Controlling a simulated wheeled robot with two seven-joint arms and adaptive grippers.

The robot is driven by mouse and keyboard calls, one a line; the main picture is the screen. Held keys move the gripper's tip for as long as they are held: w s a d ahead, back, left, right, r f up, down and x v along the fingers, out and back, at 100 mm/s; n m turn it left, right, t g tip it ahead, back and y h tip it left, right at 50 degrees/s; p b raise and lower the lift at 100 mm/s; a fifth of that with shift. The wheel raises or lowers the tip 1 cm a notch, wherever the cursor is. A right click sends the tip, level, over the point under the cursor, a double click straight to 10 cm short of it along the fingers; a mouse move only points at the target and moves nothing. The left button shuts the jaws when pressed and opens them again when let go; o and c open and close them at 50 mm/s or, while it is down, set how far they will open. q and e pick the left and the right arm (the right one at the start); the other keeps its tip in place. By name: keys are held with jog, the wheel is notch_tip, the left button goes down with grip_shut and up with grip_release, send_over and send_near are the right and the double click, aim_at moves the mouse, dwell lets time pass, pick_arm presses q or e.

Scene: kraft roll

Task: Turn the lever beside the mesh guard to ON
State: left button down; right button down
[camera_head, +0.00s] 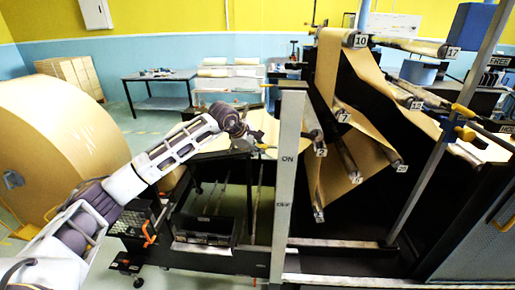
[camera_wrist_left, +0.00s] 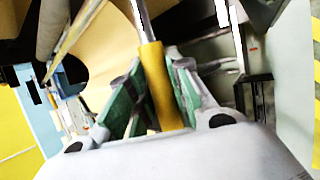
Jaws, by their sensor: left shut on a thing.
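A pale upright post (camera_head: 288,185) stands near the middle of the head view, with ON written above OFF. My left gripper (camera_head: 256,147) is just left of the post, about level with the ON mark. In the left wrist view the green-padded fingers of my left gripper (camera_wrist_left: 152,92) are shut around a yellow lever grip (camera_wrist_left: 160,88) on a metal rod (camera_wrist_left: 145,22). In the head view the grip is mostly hidden by the gripper. A blue-grey panel, perhaps the mesh guard (camera_head: 485,243), is at the lower right. My right gripper is not in view.
A large kraft roll (camera_head: 60,140) stands at the left. Brown paper (camera_head: 335,90) runs over numbered rollers right of the post. A dark table (camera_head: 158,77) stands behind. A low black frame (camera_head: 215,258) with an orange handle (camera_head: 149,234) lies below my arm.

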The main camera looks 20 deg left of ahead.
pick_arm(q)
jog(key=shift+r, duration=0.4)
jog(key=shift+w, duration=0.1)
jog(key=c, duration=1.6)
grip_release()
jog(key=o, duration=0.3)
jog(key=v, duration=1.2)
jog(key=shift+d, duration=0.2)
